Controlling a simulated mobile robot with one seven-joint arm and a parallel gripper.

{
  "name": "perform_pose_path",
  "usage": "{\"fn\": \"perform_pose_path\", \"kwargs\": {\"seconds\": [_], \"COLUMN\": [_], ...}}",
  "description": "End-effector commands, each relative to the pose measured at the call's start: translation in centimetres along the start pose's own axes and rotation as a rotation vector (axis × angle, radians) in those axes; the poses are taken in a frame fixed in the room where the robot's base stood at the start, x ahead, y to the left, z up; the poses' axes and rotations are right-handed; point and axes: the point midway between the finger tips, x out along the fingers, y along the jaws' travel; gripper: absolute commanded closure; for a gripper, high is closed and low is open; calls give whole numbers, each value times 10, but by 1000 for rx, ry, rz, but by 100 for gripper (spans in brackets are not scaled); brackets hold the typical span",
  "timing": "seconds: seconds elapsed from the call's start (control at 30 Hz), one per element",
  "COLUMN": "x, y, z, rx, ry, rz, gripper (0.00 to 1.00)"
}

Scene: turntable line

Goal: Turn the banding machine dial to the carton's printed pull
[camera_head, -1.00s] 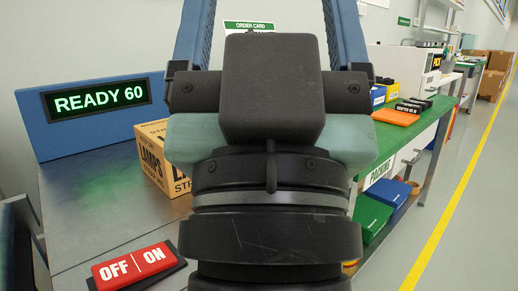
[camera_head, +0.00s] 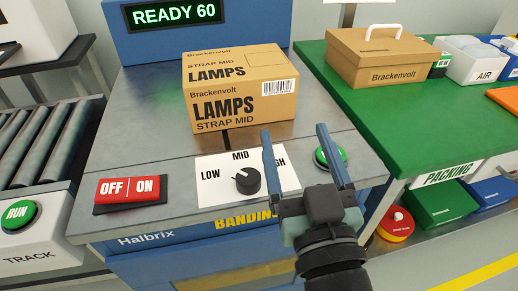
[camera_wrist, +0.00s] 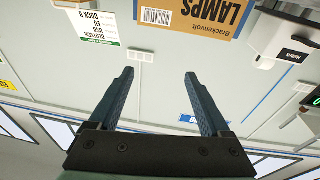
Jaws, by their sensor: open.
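The banding machine dial (camera_head: 247,180) is a black knob on a white plate marked LOW, MID and HIGH. Its white mark points up and left, seemingly between LOW and MID. The carton (camera_head: 228,115), brown and printed LAMPS and STRAP MID, sits on the machine top behind the dial.
The display (camera_head: 178,14) reads READY 60. A red OFF/ON switch (camera_head: 130,189) lies left of the dial; a green button (camera_head: 328,158) is behind my gripper. The green packing table (camera_head: 370,115) with a handled box (camera_head: 385,58) stands right. A roller track (camera_head: 45,140) is left.

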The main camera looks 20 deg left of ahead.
Motion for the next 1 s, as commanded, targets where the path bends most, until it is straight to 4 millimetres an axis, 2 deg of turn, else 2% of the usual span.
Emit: {"fn": "perform_pose_path", "kwargs": {"seconds": [0.03, 0.1, 0.2, 0.3, 0.43, 0.57, 0.67, 1.0], "x": [-13, -30, -52, -68, -75, -66, -50, 17], "y": [-10, -21, -32, -38, -41, -44, -49, -66], "z": [27, 51, 73, 84, 88, 89, 90, 99], "rx": [23, 44, 66, 77, 84, 85, 84, 86], "ry": [-52, -94, -127, -141, -143, -140, -138, -138], "rz": [-51, -116, -185, -226, -250, -255, -256, -253], "gripper": [19, 19, 19, 19, 19, 19, 19, 19]}}
